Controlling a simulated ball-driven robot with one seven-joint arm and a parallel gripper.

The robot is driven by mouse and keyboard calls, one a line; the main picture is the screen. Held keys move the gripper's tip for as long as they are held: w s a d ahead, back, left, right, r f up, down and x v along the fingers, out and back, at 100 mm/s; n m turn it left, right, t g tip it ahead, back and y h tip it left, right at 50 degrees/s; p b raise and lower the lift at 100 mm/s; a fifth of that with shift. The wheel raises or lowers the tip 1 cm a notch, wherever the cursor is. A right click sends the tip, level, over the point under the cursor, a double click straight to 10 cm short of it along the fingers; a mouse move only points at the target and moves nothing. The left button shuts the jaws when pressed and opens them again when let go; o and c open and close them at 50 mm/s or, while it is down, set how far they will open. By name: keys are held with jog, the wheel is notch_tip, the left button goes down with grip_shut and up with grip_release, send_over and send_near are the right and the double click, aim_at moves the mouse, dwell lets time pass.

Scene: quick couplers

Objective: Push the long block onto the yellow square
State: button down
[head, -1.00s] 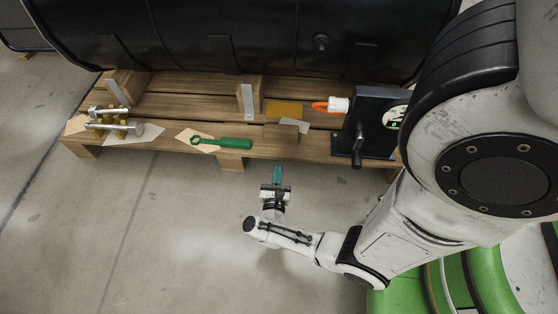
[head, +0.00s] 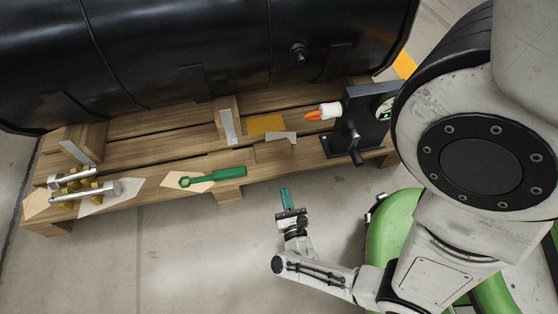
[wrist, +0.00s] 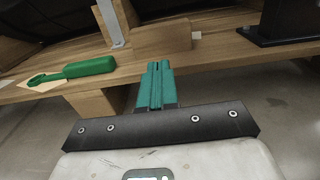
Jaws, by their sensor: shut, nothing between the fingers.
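The long block (head: 274,151) is a plain wooden block lying on the pallet's front plank, close in front of the yellow square (head: 266,124). The block appears apart from the square. In the wrist view the block (wrist: 162,38) lies just beyond my fingertips. My gripper (head: 286,191) has teal fingers, shut with nothing between them. It hangs short of the pallet's front edge, slightly right of the block, with a gap between them. The fingers also show in the wrist view (wrist: 160,66). The yellow square is not clearly visible there.
A green wrench (head: 212,178) lies left of the block. A metal bracket (head: 229,122) is left of the square. A black tank (head: 200,55) spans behind. Floor before the pallet is clear.

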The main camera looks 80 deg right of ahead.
aim_at(274, 153)
jog(key=b+x, duration=0.2)
jog(key=x, duration=1.2)
jog(key=shift+b, duration=0.4)
